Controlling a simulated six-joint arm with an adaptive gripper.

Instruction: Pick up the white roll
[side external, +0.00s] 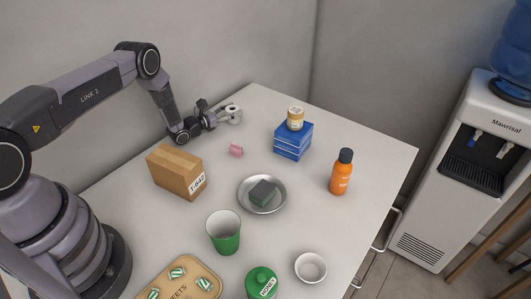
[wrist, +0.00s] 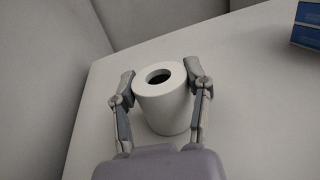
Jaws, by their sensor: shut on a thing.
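The white roll (wrist: 163,110) stands upright on the white counter in the wrist view, with its dark round hole facing up. My gripper (wrist: 161,84) has one finger on each side of it, and the fingertips press its sides near the top. In the side external view my gripper (side external: 224,112) is at the far back of the counter, low over the surface, shut on the roll (side external: 233,109). The fingers and wrist partly hide the roll there. I cannot tell whether it is clear of the counter.
A metal plate (side external: 280,203), an orange bottle (side external: 341,175) and a green cup (side external: 226,240) stand farther forward. Walls border the counter behind.

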